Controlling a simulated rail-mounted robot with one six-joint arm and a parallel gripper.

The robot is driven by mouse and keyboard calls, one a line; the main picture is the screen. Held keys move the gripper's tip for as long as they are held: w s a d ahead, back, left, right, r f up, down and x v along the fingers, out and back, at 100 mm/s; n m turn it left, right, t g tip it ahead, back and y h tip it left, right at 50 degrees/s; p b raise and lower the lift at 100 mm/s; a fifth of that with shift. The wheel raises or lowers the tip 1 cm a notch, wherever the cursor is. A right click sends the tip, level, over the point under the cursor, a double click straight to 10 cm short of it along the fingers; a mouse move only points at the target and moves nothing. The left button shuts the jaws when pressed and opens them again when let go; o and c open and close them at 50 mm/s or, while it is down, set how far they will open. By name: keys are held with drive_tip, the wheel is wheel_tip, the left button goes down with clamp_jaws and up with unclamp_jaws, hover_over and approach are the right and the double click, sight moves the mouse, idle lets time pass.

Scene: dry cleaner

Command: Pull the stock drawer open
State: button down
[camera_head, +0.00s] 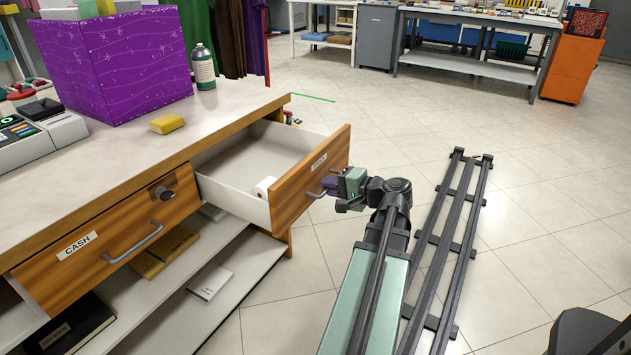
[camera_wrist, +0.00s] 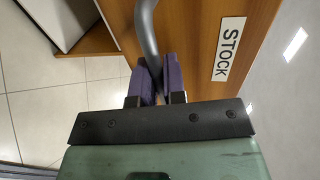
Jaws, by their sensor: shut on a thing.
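The stock drawer (camera_head: 309,182) is pulled out of the wooden counter in the head view, with its white inside showing. A small white roll (camera_head: 263,188) lies in it. Its wooden front with the STOCK label (camera_wrist: 229,48) fills much of the wrist view. The grey curved drawer handle (camera_wrist: 147,28) runs between the purple fingers of my gripper (camera_wrist: 158,84). My gripper also shows in the head view (camera_head: 331,186), at the drawer front, shut on the handle.
The CASH drawer (camera_head: 95,247) beside it is shut, with a lock and handle. On the counter top (camera_head: 215,115) stand a purple box (camera_head: 115,65), a bottle (camera_head: 203,67), a yellow block (camera_head: 167,124) and a card terminal. Floor rails (camera_head: 455,240) run at right. Open tiled floor lies beyond.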

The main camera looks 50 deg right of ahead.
drive_tip(key=shift+s, duration=0.4)
drive_tip(key=c, duration=1.2)
unclamp_jaws()
drive_tip(key=p+v, duration=0.2)
drive_tip(key=v, duration=0.8)
drive_tip(key=shift+s+r, duration=0.1)
drive_tip(key=shift+s, duration=0.25)
